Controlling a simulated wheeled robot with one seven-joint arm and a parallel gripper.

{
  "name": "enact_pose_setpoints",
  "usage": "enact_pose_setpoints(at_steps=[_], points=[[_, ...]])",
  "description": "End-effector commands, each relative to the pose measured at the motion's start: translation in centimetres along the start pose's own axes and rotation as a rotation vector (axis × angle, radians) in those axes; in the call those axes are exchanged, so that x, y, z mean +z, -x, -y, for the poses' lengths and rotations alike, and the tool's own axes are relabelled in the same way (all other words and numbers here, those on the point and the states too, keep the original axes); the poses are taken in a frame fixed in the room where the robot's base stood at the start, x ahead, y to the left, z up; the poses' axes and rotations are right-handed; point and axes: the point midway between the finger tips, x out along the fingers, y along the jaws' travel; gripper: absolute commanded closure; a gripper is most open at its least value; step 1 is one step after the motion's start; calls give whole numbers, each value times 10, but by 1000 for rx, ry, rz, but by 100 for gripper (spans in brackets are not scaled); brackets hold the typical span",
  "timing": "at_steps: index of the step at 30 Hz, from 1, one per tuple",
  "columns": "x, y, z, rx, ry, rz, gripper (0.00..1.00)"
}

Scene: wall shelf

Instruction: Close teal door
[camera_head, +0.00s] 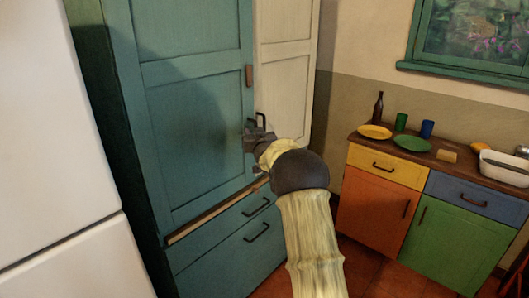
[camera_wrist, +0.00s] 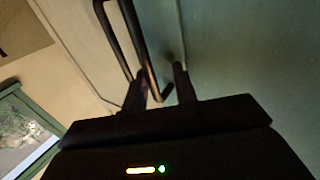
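The teal door (camera_head: 197,110) is the tall upper panel of a cabinet in the head view. A light wood strip (camera_head: 215,215) shows along its bottom, and I cannot tell whether it stands ajar. A dark bar handle (camera_head: 261,119) sits near the seam with a cream panel; it also shows in the wrist view (camera_wrist: 138,45). My gripper (camera_head: 252,140) is at this seam, just below the handle. In the wrist view my gripper's fingers (camera_wrist: 160,88) are apart, with the handle's lower end close to or between them. Contact is unclear.
The cream panel (camera_head: 286,70) stands right of the teal door. Teal drawers (camera_head: 240,255) with dark handles lie below. A white appliance (camera_head: 55,130) is at left. A counter (camera_head: 455,172) with plates, cups and a bottle stands at right, over coloured cupboards.

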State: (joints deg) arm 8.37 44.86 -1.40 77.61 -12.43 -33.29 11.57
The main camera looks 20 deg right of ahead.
Motion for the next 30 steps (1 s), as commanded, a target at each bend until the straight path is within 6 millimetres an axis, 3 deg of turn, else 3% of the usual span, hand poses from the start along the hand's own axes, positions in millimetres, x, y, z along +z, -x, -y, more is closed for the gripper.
enact_pose_setpoints(at_steps=[15, 24, 30], points=[[1, 72, 7, -12, -2, 0, 75], [0, 119, 7, -14, -1, -1, 58], [-1, 140, 6, -15, -1, -2, 52]])
